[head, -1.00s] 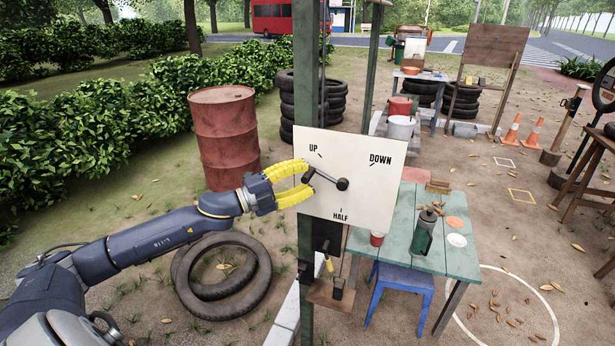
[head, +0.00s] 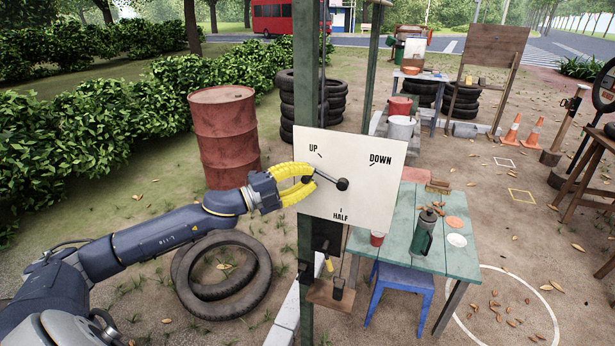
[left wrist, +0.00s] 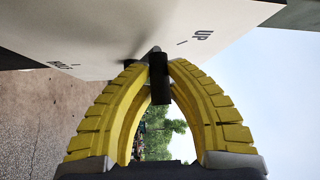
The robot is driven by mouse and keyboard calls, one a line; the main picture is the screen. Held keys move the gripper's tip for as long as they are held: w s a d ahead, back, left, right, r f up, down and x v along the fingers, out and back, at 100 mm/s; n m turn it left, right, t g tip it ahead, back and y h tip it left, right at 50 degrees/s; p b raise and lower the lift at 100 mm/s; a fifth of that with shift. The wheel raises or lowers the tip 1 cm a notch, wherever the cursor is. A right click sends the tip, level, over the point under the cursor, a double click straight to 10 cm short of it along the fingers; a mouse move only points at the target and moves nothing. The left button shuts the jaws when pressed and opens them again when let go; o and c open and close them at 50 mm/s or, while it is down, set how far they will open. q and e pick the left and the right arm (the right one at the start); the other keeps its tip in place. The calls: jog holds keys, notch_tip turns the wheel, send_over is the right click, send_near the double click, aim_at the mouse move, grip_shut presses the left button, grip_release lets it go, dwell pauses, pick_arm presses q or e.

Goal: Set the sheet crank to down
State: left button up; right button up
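The sheet crank (head: 331,178) is a grey arm on a dark hub, mounted on a white panel (head: 371,201) marked UP, DOWN and HALF. Its arm points left and slightly up from the hub, on the UP side. My left gripper (head: 312,177) reaches in from the left with its yellow fingers at the outer end of the crank. In the left wrist view, the fingertips close from both sides on the crank's black handle (left wrist: 160,86). The fingers partly hide the handle in the head view. My right gripper is not in view.
A green post (head: 306,90) stands behind the panel's left side. A red barrel (head: 224,135) stands behind my left arm, and tyres (head: 222,276) lie on the ground below it. A green table (head: 462,262) with a bottle stands right of and below the panel.

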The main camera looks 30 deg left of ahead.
pick_arm(q)
grip_shut()
jog(key=shift+s+f, duration=0.15)
jog(key=shift+f, duration=0.1)
dwell(0.8)
jog(key=shift+f, duration=0.1)
jog(key=shift+a+f+n+t, duration=0.15)
jog(key=shift+f+n+t, duration=0.9)
jog(key=shift+n, duration=0.35)
jog(key=shift+f+n+t, duration=1.15)
jog(key=shift+f+n, duration=0.2)
jog(key=shift+n, duration=0.15)
